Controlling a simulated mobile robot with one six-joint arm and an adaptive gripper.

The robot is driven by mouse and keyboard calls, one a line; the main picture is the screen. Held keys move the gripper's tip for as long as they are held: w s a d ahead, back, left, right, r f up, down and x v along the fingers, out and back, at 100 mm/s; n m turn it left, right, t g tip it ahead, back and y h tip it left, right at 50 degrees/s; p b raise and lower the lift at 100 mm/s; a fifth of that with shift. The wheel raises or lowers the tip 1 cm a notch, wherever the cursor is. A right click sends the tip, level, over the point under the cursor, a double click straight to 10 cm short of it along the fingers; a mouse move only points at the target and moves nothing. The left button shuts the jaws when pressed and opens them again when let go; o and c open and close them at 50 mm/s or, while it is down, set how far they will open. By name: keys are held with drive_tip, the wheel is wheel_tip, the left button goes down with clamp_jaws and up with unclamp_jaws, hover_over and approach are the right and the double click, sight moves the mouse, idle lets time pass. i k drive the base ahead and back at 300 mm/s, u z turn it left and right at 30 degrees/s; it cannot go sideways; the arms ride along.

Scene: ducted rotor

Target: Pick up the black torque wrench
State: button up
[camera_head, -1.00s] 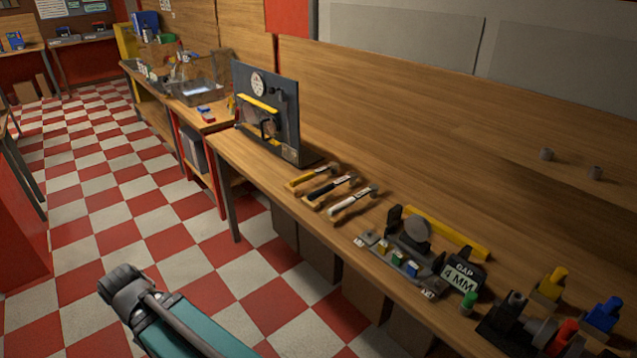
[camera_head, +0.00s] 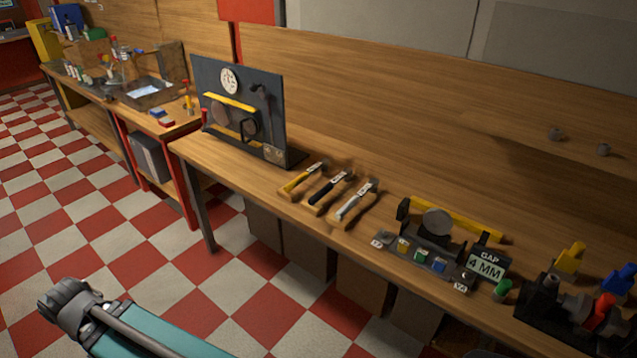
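The black torque wrench (camera_head: 328,188) lies on the long wooden bench, in the middle of a row of three similar tools on wooden rests. A yellow one (camera_head: 302,178) lies to its left and a white one (camera_head: 355,203) to its right. My arm shows at the lower left with a dark grey end part, which looks like my gripper (camera_head: 62,304). It is over the floor, well apart from the bench and the wrenches. Its fingers cannot be made out clearly, and nothing is seen held in it.
A dark upright panel (camera_head: 270,105) with a gauge stands left of the wrenches. A fixture with a "GAP 4 MM" sign (camera_head: 486,265) and coloured blocks stands to their right. Further right is a dark holder with coloured handles (camera_head: 570,315). The checkered floor (camera_head: 255,300) before the bench is clear.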

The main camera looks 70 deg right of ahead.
sight(348, 173)
drive_tip(key=i, duration=1.9)
drive_tip(key=z, duration=3.3)
